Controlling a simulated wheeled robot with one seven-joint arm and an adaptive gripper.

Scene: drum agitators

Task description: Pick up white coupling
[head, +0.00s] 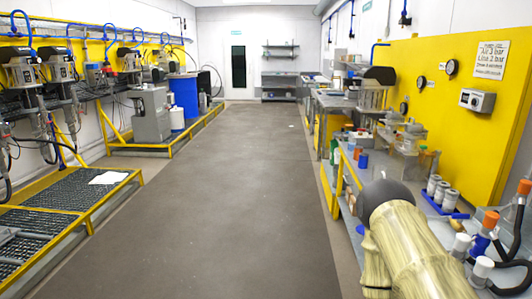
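Two white coupling-like pieces stand on the bench at the lower right in the head view: one (462,243) farther back and one (483,267) nearer, close to the black hoses. I cannot tell which of them is the white coupling. My arm fills the lower right, just left of these pieces, and hides part of the bench. The gripper at its end does not show.
Orange-topped couplings (490,220) and black hoses (515,240) crowd the bench's right end. Several grey-white containers stand in a blue tray (427,198) behind. A yellow panel (450,110) backs the bench. The grey floor (230,180) to the left is clear.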

